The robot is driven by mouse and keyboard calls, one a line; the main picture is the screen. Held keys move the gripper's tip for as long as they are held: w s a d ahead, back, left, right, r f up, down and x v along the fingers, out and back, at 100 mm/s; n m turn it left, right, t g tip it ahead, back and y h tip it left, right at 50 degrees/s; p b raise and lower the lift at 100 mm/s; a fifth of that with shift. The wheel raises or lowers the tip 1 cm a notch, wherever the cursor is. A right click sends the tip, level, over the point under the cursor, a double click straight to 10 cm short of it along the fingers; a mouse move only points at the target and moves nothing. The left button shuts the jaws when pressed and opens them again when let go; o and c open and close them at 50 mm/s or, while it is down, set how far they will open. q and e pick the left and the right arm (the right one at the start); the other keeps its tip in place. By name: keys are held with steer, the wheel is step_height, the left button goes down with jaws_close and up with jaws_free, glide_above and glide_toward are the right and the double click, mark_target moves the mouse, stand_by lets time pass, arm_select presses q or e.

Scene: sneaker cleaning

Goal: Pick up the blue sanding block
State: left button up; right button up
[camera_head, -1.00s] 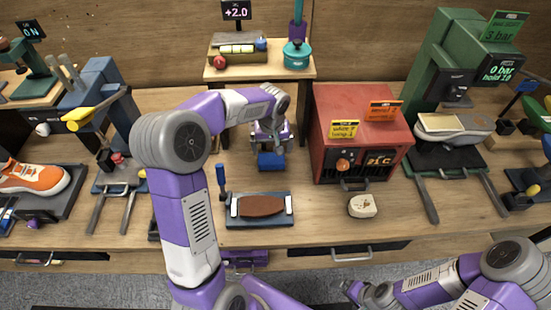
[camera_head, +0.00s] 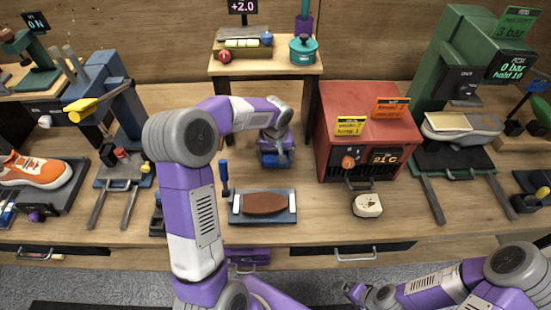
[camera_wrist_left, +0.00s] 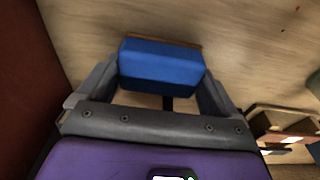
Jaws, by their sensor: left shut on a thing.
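The blue sanding block (camera_head: 268,160) is at the middle of the workbench, partly hidden by my left gripper (camera_head: 276,158). In the left wrist view the blue block (camera_wrist_left: 162,66) sits between the two fingers of my left gripper (camera_wrist_left: 165,85), with a thin brown edge along its far side. The left gripper is shut on it. I cannot tell whether the block touches the bench. My right gripper (camera_head: 368,294) is low at the bottom of the head view, well away from the block; its fingers are too unclear to judge.
A red oven-like box (camera_head: 366,130) stands right of the block. A dark tray with a brown pad (camera_head: 265,204) lies in front, with an upright blue-handled tool (camera_head: 224,178) beside it. A raised shelf (camera_head: 266,68) stands behind. Some bare bench surrounds the block.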

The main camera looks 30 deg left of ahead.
mark_target(275, 155)
arm_select(q)
step_height(275, 155, up, 10)
steer(key=p, duration=0.2)
steer(key=shift+p, duration=0.3)
